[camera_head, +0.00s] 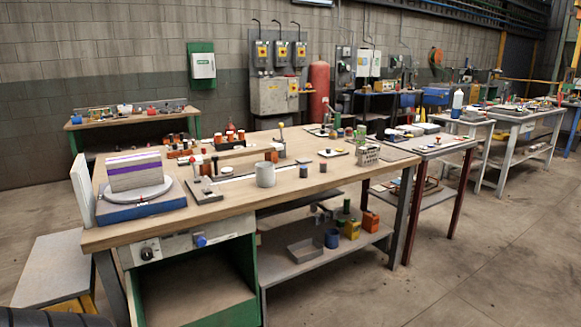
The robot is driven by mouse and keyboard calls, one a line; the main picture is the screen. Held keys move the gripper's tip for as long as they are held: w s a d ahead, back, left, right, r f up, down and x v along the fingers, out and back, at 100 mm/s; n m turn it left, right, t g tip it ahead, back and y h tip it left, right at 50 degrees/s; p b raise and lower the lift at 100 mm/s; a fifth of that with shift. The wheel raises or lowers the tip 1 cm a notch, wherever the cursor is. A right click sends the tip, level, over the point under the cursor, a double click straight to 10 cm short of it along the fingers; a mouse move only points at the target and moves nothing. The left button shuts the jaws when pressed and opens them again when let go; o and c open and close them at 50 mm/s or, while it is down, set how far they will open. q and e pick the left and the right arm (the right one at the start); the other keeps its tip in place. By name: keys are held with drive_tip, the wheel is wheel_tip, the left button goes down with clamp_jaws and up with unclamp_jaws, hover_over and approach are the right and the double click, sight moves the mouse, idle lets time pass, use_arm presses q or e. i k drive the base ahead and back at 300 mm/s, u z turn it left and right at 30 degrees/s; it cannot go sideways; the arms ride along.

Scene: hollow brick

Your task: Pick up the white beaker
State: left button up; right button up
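A pale grey-white cylinder (265,175) stands upright on the wooden workbench (225,198), near its front edge. It is the closest match to the white beaker, but I cannot tell for sure from here. Neither of my grippers is in view.
A blue-based device (143,208) with a round plate and a striped block stands at the bench's left end. A black stand (204,192) is left of the cylinder, and small dark cylinders (303,171) are right of it. Open floor (450,270) lies at the front right.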

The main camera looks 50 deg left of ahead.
sight(264, 169)
drive_tip(key=u, duration=0.5)
drive_tip(key=i, duration=1.55)
drive_tip(key=u, duration=1.1)
